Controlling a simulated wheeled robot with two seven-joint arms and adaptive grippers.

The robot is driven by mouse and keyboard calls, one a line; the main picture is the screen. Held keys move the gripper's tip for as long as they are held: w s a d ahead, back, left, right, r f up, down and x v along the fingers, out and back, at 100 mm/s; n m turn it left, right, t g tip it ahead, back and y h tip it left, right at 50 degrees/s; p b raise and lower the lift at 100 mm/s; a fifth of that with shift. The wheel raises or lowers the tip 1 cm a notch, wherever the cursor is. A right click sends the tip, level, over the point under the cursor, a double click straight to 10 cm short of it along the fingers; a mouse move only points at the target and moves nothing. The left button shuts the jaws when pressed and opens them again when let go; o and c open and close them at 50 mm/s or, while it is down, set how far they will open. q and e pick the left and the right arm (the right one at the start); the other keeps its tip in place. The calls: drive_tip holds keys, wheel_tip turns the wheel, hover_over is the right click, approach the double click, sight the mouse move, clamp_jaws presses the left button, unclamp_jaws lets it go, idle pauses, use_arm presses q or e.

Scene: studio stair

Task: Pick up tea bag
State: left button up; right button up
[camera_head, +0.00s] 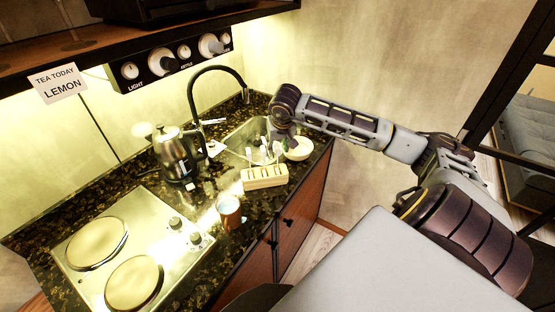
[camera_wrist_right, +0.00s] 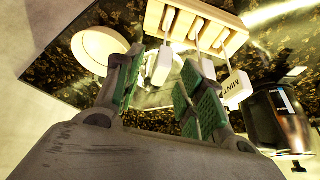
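A pale wooden tea box (camera_head: 265,183) with several slots stands on the dark counter. In the right wrist view the tea box (camera_wrist_right: 231,42) shows strings running from its slots to white tags. One tag (camera_wrist_right: 236,88) reads MINT; another white tag (camera_wrist_right: 160,66) shows between my fingers, its print not readable. The tea bags themselves are not clearly visible. My right gripper (camera_wrist_right: 158,92) has its green-padded fingers apart, with no grip visible. In the head view my right gripper (camera_head: 272,148) is small, over the sink side behind the box. My left gripper is not in view.
A white bowl (camera_head: 299,149) is right of the gripper, a kettle (camera_head: 172,153) left of the box, a mug (camera_head: 229,213) in front. A sink (camera_head: 240,138) with black tap lies behind. A two-plate hob (camera_head: 165,223) is front left. A sign (camera_head: 57,84) reads TEA TODAY LEMON.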

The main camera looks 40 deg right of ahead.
drive_tip(key=shift+x, duration=1.1)
drive_tip(key=shift+c, duration=0.3)
drive_tip(key=c, duration=0.8)
